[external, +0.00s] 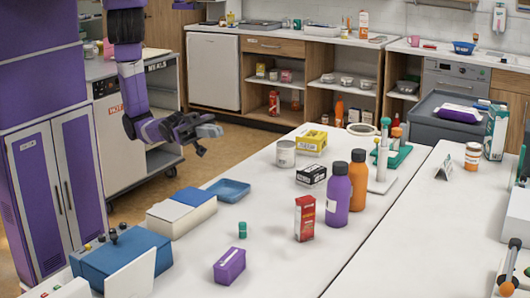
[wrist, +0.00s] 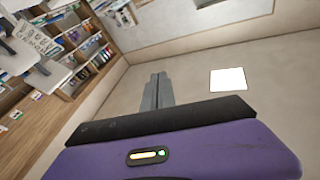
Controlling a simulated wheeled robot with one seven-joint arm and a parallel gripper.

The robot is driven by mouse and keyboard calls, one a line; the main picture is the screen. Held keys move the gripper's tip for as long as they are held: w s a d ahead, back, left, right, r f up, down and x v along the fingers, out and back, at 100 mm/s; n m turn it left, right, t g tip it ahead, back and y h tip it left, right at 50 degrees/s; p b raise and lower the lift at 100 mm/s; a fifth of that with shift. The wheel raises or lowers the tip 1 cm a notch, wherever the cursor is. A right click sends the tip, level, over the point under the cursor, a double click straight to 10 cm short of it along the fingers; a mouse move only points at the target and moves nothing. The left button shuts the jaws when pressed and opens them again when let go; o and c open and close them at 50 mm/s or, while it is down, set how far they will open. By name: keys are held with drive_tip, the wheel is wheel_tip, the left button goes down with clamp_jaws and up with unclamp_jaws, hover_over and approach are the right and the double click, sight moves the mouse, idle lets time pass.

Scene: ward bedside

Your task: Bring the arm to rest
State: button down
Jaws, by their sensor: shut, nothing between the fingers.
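My purple arm (external: 135,90) hangs down at the left of the external view, with the wrist bent to point right. My gripper (external: 207,135) is in the air behind the white table (external: 270,210), clear of its far edge. In the wrist view my gripper (wrist: 158,90) shows two grey fingers lying together, with nothing between them. The wrist view looks across the room at a wall and shelves.
A meal cart (external: 120,140) stands close behind the arm. On the table are a blue tray (external: 230,190), a purple bottle (external: 338,198), an orange bottle (external: 358,185), a red box (external: 305,218) and a purple box (external: 229,266). Floor (external: 215,160) shows beneath the gripper.

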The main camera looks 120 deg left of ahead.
drive_tip(key=s+a+f+n+g+y, duration=0.1)
drive_tip(key=s+a, duration=0.4)
drive_tip(key=s, duration=0.5)
drive_tip(key=s+a+f+n+g+y, duration=0.1)
drive_tip(key=s+a+f+n+y, duration=0.2)
drive_tip(key=s, duration=0.6)
drive_tip(key=s+a+f+n+g+y, duration=0.2)
drive_tip(key=s+a+f+y, duration=0.2)
drive_tip(key=s, duration=0.6)
wheel_tip(320, 180, down, 3)
drive_tip(key=a, duration=0.2)
drive_tip(key=shift+s+a+n, duration=0.35)
drive_tip(key=shift+a+n, duration=0.05)
drive_tip(key=c, duration=2.1)
unclamp_jaws()
